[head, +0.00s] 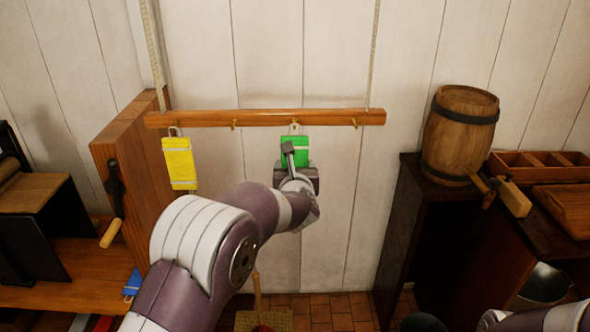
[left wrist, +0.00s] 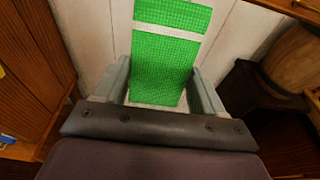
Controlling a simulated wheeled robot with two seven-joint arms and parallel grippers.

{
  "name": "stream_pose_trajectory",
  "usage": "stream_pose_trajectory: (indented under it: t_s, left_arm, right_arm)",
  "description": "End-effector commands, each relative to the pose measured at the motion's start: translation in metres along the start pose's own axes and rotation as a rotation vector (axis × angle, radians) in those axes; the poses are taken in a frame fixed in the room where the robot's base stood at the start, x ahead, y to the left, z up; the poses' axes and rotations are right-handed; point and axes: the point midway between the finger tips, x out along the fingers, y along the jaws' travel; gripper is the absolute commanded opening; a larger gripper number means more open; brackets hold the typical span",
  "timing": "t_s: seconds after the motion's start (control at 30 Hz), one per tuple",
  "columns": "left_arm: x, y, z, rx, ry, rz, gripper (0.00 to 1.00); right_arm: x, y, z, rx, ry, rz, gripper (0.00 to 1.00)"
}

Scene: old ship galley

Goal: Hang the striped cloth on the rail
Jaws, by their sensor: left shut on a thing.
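A green cloth (head: 295,145) with a pale stripe is in my left gripper (head: 297,172), just below the wooden rail (head: 265,118). Its pale loop (head: 295,128) overlaps the rail at the third hook place from the left; I cannot tell whether it is over the hook. In the left wrist view the green cloth (left wrist: 168,60) stands upright between the two fingers (left wrist: 160,88). A yellow cloth (head: 179,160) with pale bands hangs at the rail's left end. My right gripper is out of view.
Brass hooks at the rail's middle left (head: 234,125) and right (head: 355,124) are bare. A blue item (head: 132,283) lies at lower left. A wooden cabinet side (head: 125,160) stands left. A barrel (head: 460,135) and a divided wooden box (head: 535,165) stand right.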

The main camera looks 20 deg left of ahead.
Motion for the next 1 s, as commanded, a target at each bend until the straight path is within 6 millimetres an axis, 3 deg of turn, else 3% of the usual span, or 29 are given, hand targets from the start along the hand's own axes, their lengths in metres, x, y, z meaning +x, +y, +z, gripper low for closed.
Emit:
stream_pose_trajectory:
  t_s: [0.17,0.2,0.27,0.3,0.63,1.0]
  left_arm:
    - [0.000,0.000,0.000,0.000,0.000,0.000,0.38]
    - [0.000,0.000,0.000,0.000,0.000,0.000,0.76]
    - [0.000,0.000,0.000,0.000,0.000,0.000,0.95]
    - [0.000,0.000,0.000,0.000,0.000,0.000,0.99]
    - [-0.007,-0.001,-0.001,0.001,0.000,-0.001,0.99]
    - [-0.099,-0.001,-0.002,0.000,-0.002,-0.003,0.99]
  right_arm:
    - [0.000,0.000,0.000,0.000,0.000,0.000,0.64]
    - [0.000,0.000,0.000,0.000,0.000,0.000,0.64]
    - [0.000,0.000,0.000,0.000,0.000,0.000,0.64]
    - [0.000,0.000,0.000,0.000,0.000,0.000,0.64]
    - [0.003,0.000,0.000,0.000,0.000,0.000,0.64]
    - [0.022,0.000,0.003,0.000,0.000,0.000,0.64]
